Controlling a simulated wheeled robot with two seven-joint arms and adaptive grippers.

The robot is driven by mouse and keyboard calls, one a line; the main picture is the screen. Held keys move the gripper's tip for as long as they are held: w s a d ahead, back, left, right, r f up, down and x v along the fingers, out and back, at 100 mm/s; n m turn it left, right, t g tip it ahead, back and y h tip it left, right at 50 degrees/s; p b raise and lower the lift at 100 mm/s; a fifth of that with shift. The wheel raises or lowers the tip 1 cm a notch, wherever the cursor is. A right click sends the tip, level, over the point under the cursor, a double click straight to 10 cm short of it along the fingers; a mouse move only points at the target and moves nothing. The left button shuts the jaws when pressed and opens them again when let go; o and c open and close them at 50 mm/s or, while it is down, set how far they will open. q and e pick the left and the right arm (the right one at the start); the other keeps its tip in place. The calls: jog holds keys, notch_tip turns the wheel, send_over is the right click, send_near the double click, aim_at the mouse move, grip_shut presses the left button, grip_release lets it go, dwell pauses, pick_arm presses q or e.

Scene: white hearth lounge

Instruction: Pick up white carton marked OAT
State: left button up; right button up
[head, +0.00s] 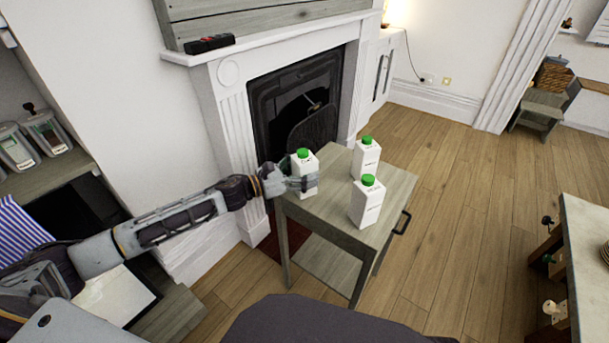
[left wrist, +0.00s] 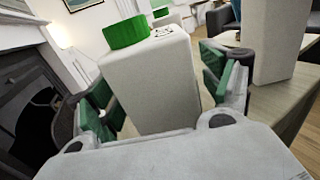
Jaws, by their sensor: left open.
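Three white cartons with green caps stand upright on a small grey wooden table (head: 318,219): a left one (head: 306,164), a back one (head: 365,160) and a front right one (head: 368,204). Their print is too small to read, so I cannot tell which is marked OAT. My left gripper (head: 303,183) is open at the left carton. In the left wrist view this carton (left wrist: 152,88) stands between the spread green-padded fingers, with gaps showing beside it. Another carton (left wrist: 273,38) stands beyond the right finger. My right gripper is not in view.
A white fireplace (head: 236,110) stands behind the table, with a dark object (head: 209,43) on its mantel. A shelf with jars (head: 45,132) is at the left. A light-topped table (head: 592,255) is at the right edge. Wooden floor is clear right of the small table.

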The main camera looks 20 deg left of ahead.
aim_at(305, 153)
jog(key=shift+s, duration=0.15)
pick_arm(q)
jog(key=shift+r, duration=0.1)
jog(key=c, duration=1.5)
jog(key=shift+r, duration=0.45)
notch_tip(305, 153, up, 8)
jog(key=shift+f+p, duration=0.2)
jog(key=shift+p, duration=1)
jog(key=shift+r, duration=0.75)
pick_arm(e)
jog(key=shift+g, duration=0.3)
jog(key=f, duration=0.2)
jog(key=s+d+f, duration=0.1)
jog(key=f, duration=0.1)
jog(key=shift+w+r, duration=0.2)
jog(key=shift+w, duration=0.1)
